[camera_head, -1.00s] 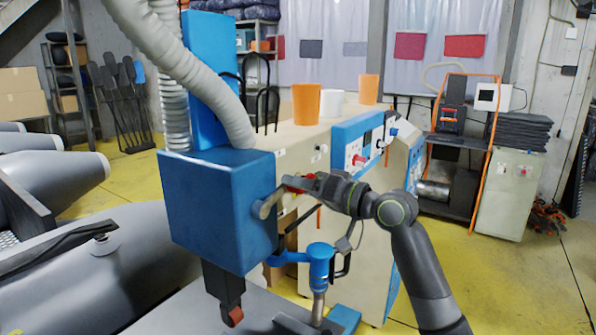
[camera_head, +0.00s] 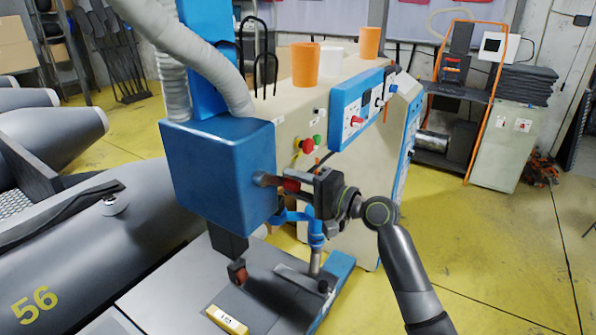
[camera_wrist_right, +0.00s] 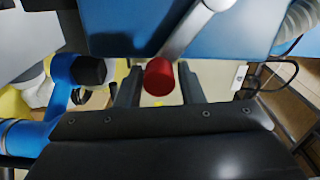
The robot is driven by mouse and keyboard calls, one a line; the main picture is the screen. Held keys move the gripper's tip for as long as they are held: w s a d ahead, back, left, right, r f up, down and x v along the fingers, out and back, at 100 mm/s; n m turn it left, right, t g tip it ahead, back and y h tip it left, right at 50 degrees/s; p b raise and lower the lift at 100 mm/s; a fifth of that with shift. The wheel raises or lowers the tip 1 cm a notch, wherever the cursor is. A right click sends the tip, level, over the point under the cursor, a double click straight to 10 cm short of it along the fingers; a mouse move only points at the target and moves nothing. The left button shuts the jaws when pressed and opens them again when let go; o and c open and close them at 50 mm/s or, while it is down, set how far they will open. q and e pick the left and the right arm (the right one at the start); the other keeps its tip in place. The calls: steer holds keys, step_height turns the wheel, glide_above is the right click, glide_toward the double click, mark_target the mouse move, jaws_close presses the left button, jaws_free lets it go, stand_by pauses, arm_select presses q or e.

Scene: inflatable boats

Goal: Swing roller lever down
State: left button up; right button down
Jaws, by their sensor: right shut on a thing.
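The roller lever (camera_head: 266,180) is a metal arm with a red knob (camera_head: 291,185) on the right face of the blue machine head (camera_head: 215,170). It points right and slightly down. My right gripper (camera_head: 300,186) is at the knob from the right and shut on it. In the right wrist view the red knob (camera_wrist_right: 158,76) sits between the two dark fingers, with the silver lever (camera_wrist_right: 187,32) rising to the upper right. A small reddish roller (camera_head: 238,271) hangs below the head, above the grey work plate. My left gripper is out of view.
A blue post (camera_head: 315,238) stands just below my right gripper. The beige cabinet (camera_head: 345,180) with red and green buttons is behind it. A grey inflatable boat (camera_head: 110,235) lies at left. Yellow floor (camera_head: 480,260) is clear at right.

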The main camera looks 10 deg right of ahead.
steer(key=shift+s+f+m, duration=0.1)
steer(key=shift+f+m, duration=0.2)
steer(key=shift+f, duration=0.25)
steer(key=c, duration=1.1)
jaws_free()
steer(key=shift+c, duration=0.2)
steer(key=shift+a+r, duration=0.15)
steer(key=shift+r, duration=0.05)
steer(key=shift+s, duration=0.15)
steer(key=shift+s+d, duration=0.2)
steer(key=shift+d, duration=0.05)
steer(key=b+v, duration=0.5)
steer(key=v, duration=1.1)
steer(key=shift+s+d, duration=0.2)
steer(key=shift+s, duration=0.05)
steer(key=shift+r, duration=0.1)
